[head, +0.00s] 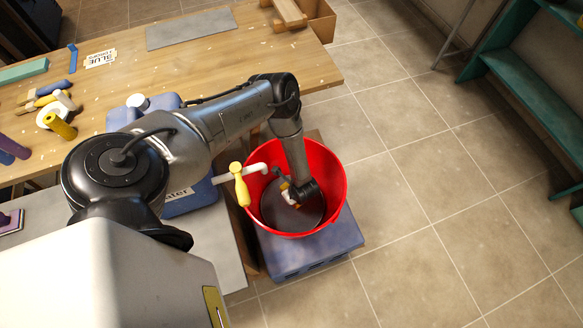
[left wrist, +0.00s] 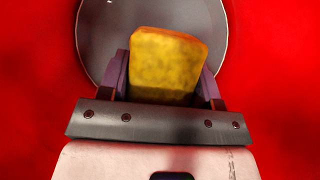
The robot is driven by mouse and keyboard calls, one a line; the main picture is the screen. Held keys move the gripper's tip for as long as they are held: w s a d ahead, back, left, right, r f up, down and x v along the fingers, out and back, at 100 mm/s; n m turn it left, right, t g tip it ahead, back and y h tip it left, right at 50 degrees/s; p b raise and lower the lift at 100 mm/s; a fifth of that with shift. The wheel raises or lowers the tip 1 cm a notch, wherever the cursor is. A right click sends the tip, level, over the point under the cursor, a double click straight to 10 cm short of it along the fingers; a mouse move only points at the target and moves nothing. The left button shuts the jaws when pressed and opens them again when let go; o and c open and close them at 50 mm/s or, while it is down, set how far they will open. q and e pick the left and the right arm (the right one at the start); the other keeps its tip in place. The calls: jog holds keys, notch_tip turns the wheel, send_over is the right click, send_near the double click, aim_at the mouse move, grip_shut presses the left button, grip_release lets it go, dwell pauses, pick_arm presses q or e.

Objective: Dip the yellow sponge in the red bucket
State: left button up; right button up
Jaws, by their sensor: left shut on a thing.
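The red bucket (head: 335,185) stands on a blue-grey box in the head view, and its red wall fills most of the left wrist view (left wrist: 275,70). A dark grey round surface shows at its bottom; I cannot tell whether it is water. My left gripper (left wrist: 165,80) is shut on the yellow sponge (left wrist: 168,62), with a purple finger on each side of it. In the head view the arm reaches down inside the bucket, and the sponge is mostly hidden by the wrist. I cannot tell whether the sponge touches the bottom surface. My right gripper is not in view.
A white tap pipe with a yellow handle (head: 241,186) reaches over the bucket's left rim. A blue water container (head: 190,203) stands left of it. The wooden workbench (head: 215,75) holds several tools. Tiled floor (head: 440,190) is clear to the right, before a teal shelf (head: 530,90).

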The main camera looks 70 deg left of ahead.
pick_arm(q)
jog(key=shift+r+p, duration=2.15)
jog(key=shift+r, duration=0.35)
notch_tip(320, 180, up, 4)
jog(key=p, duration=0.3)
jog(key=shift+f+p, duration=0.1)
jog(key=shift+p, duration=0.25)
notch_tip(320, 180, up, 7)
jog(key=p, duration=0.7)
notch_tip(320, 180, up, 5)
jog(key=p, duration=0.4)
jog(key=shift+p, duration=0.4)
